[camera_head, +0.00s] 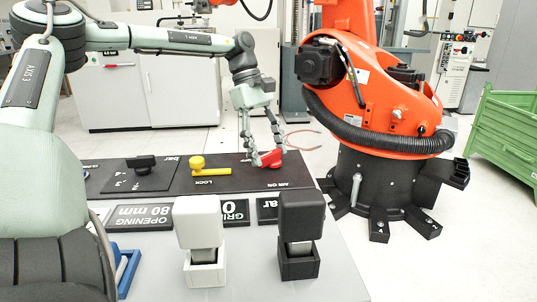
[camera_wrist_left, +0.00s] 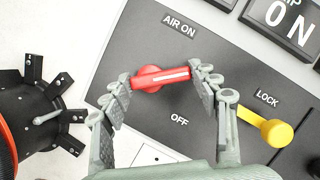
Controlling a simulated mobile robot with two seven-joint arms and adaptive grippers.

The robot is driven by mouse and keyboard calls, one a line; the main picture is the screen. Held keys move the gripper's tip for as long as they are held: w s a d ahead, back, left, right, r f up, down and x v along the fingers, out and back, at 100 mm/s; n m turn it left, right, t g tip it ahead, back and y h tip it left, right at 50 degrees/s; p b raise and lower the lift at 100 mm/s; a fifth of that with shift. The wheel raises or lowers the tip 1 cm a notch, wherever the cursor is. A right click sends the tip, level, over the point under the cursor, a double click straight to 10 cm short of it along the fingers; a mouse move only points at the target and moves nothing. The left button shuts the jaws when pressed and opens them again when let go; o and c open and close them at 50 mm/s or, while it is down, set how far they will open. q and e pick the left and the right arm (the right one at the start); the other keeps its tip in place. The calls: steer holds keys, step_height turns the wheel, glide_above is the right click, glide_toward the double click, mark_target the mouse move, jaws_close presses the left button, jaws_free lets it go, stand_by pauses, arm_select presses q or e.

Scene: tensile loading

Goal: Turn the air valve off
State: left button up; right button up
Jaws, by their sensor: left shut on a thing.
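The air valve is a red lever handle (camera_head: 271,159) with a white stripe, on a dark panel near its right end in the head view. My left gripper (camera_head: 266,154) reaches down over it, with a finger at each side. In the left wrist view, the red handle (camera_wrist_left: 161,78) lies nearly level between the "AIR ON" label (camera_wrist_left: 179,25) and the "OFF" label (camera_wrist_left: 179,120). The left gripper's fingers (camera_wrist_left: 163,88) bear on its two ends. My right gripper is not in view.
A yellow lever (camera_head: 208,170) marked "LOCK" and a black knob (camera_head: 140,162) sit left along the dark panel (camera_head: 225,182). A white block (camera_head: 198,222) and a black block (camera_head: 302,217) stand in holders in front. An orange robot (camera_head: 365,95) stands behind, to the right.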

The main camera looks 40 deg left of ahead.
arm_select(q)
steer(key=shift+w+a+m+g, duration=0.15)
steer(key=shift+m+g, duration=0.15)
steer(key=shift+m, duration=1.1)
steer(key=shift+a+m+g+y, duration=0.1)
steer(key=shift+m+g+y, duration=0.2)
steer(key=shift+m+g, duration=0.35)
steer(key=shift+w+a+m, duration=0.1)
steer(key=shift+m, duration=0.85)
steer(key=shift+w+m+g, duration=0.1)
steer(key=shift+m+g, duration=0.25)
steer(key=shift+m, duration=0.45)
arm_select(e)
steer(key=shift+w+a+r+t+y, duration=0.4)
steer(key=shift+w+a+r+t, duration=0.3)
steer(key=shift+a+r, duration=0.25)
arm_select(q)
steer(key=shift+a+m+y, duration=0.1)
steer(key=shift+m+y, duration=0.2)
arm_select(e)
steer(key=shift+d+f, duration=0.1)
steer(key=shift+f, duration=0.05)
arm_select(q)
steer(key=o, duration=1.2)
steer(key=shift+c, duration=0.2)
